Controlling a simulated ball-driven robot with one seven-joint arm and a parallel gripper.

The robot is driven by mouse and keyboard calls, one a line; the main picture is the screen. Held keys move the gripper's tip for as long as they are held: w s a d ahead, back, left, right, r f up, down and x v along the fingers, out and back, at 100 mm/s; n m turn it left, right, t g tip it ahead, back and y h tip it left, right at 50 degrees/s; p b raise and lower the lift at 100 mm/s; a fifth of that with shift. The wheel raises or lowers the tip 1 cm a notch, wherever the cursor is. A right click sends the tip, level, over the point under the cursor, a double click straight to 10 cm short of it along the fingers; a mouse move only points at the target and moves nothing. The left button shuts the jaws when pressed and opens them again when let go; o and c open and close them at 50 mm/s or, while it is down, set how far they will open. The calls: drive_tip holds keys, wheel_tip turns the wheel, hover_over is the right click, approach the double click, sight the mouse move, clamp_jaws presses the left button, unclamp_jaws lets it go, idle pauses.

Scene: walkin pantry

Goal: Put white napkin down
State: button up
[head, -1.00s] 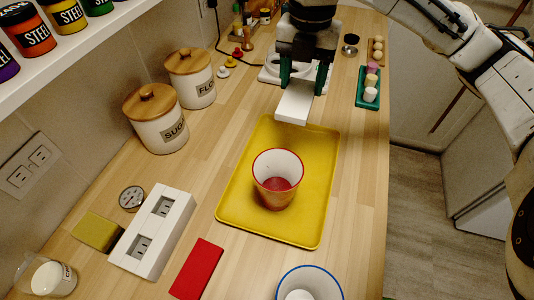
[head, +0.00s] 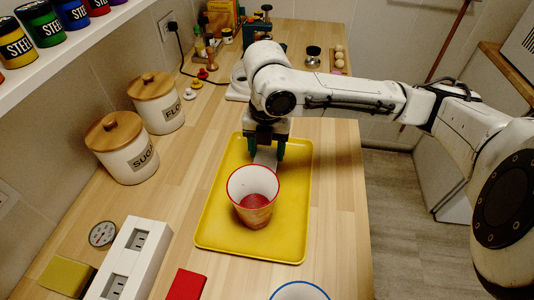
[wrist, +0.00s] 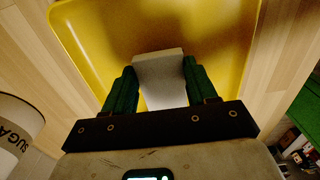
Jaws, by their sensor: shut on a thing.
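My gripper (head: 265,152) is over the far part of the yellow tray (head: 222,225), behind the cup. Its green fingers are shut on the white napkin (head: 266,158), which is mostly hidden in the head view by the cup and the gripper. In the wrist view the napkin (wrist: 162,80) sits between the two fingers (wrist: 158,88), with the tray (wrist: 100,28) beyond it. I cannot tell whether the napkin touches the tray. A red-rimmed cup (head: 253,203) stands on the tray, just nearer than the gripper.
Sugar (head: 122,148) and flour (head: 157,103) canisters stand left of the tray. A white outlet block (head: 133,262), a red block (head: 187,285) and a blue-rimmed bowl (head: 300,291) are near the front. The counter right of the tray (head: 338,200) is clear.

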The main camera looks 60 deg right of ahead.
sight(267, 153)
drive_tip(key=shift+f, duration=1.05)
drive_tip(key=shift+f, duration=0.2)
drive_tip(key=o, duration=1)
drive_tip(key=shift+r, duration=0.1)
wheel_tip(267, 153, up, 12)
drive_tip(key=shift+r+p, duration=0.15)
drive_tip(key=shift+p, duration=0.15)
